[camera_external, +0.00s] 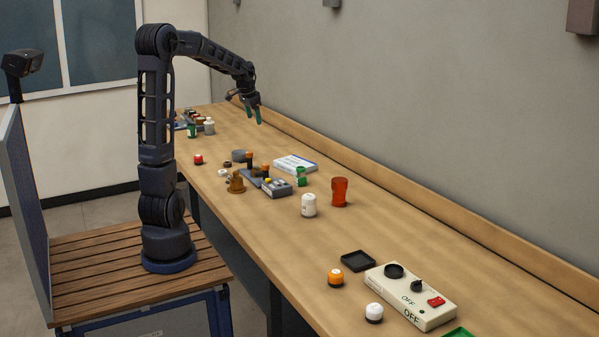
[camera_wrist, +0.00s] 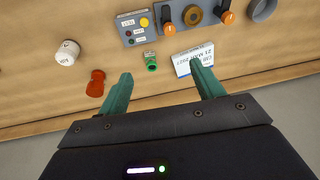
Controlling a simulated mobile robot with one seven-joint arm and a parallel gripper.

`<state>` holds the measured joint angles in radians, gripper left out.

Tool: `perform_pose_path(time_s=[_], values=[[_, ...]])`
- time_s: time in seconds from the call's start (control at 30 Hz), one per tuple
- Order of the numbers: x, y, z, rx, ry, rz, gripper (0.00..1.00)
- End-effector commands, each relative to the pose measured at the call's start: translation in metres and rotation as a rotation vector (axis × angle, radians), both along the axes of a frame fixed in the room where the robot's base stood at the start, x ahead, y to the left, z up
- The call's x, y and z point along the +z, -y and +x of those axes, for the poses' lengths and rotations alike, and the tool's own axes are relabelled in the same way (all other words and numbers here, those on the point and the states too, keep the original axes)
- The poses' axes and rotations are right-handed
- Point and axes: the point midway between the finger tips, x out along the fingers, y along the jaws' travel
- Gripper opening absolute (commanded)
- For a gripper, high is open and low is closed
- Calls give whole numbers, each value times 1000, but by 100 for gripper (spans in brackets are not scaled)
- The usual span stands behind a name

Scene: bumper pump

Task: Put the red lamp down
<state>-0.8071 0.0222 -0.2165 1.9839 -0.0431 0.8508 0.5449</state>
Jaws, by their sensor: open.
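A translucent red lamp-like piece (camera_external: 339,191) stands upright on the bench, right of the white jar. It also shows in the wrist view (camera_wrist: 96,83), left of my fingers and apart from them. A smaller red-topped piece (camera_external: 198,159) stands near the bench's front edge; I cannot tell which of the two is the red lamp. My gripper (camera_external: 254,114) is open and empty, raised above the far part of the bench. In the wrist view its green fingers (camera_wrist: 160,75) are spread with nothing between them.
The white jar (camera_external: 308,205), green piece (camera_external: 301,176), white sign (camera_external: 296,163) and grey button box (camera_external: 268,184) stand mid-bench. A cream switch box (camera_external: 410,297), black tray (camera_external: 358,261) and orange-topped piece (camera_external: 335,278) are nearer. Bare wood lies between these groups.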

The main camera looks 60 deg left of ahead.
Motion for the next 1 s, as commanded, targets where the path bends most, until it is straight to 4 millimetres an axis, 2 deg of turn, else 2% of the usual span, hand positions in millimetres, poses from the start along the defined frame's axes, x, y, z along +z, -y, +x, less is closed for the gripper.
perform_pose_path(time_s=[0.03,0.2,0.5,0.8,1.0], values=[[8,27,-5,-12,3,7,67],[25,98,-28,-24,17,16,67],[38,202,-91,-43,54,9,67],[30,277,-170,-67,99,-30,67],[15,307,-219,-83,125,-71,67]])
